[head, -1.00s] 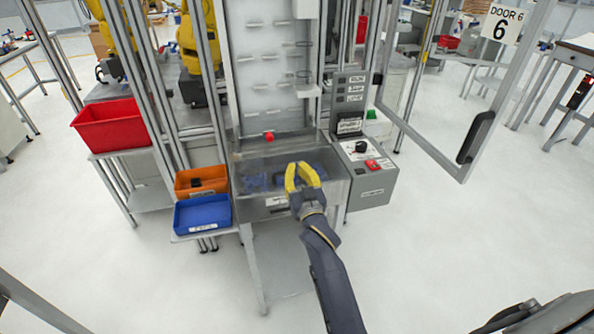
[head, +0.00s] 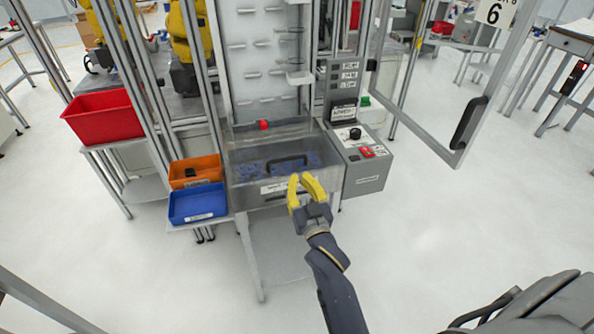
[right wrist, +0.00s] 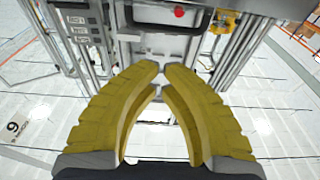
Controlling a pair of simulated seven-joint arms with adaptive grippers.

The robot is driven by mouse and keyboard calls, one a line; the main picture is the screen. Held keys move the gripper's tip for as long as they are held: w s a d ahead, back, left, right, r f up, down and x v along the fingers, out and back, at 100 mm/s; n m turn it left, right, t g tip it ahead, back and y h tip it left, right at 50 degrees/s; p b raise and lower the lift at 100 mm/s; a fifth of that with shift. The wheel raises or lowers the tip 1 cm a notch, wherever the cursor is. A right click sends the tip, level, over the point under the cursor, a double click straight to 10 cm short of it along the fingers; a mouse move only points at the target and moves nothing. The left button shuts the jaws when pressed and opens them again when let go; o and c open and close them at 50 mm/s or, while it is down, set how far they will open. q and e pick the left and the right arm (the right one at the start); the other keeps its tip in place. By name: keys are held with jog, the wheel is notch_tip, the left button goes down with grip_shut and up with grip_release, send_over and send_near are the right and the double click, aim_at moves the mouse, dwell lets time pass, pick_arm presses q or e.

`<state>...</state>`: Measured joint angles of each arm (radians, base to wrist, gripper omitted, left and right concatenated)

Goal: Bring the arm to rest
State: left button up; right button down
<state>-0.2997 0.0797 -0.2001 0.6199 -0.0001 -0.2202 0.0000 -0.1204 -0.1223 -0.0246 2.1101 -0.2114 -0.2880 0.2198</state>
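My right gripper (head: 300,177) has yellow curved fingers and sits in front of the grey machine's clear-fronted bin (head: 268,189), overlapping its lower right edge in the head view. In the right wrist view the gripper (right wrist: 162,67) has its fingertips almost meeting, with only a thin gap and nothing between them. My right arm (head: 330,272) reaches up from the bottom of the head view. My left gripper is not in view.
A control box (head: 366,172) with a red button stands right of the bin. Blue (head: 199,204), orange (head: 194,169) and red (head: 103,117) bins stand at left. An open door (head: 446,140) is at right. The floor (head: 440,255) in front is clear.

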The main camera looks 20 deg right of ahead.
jog(key=s+a+f+n+g+y, duration=0.1)
jog(key=a+f+n+g+y, duration=0.2)
jog(key=f, duration=2)
jog(key=s+a+f+g, duration=0.1)
jog(key=s+f+g, duration=0.35)
jog(key=f, duration=0.75)
jog(key=s+f+g, duration=0.2)
jog(key=s+f, duration=0.5)
jog(key=f, duration=0.5)
jog(key=s+d+f+n+g, duration=0.15)
jog(key=s+f+g, duration=0.25)
jog(key=s+f, duration=1.1)
jog(key=s+d+f+g, duration=0.1)
jog(key=s+d+f, duration=0.1)
jog(key=s, duration=0.6)
jog(key=s+d+f+g, duration=0.2)
jog(key=s+f, duration=0.1)
jog(key=s, duration=0.6)
jog(key=s+d+f+g+h, duration=0.1)
jog(key=s+d+f+g, duration=0.1)
jog(key=s, duration=0.6)
jog(key=shift+s+d+f, duration=0.25)
jog(key=shift+d+f, duration=0.25)
jog(key=shift+f, duration=0.15)
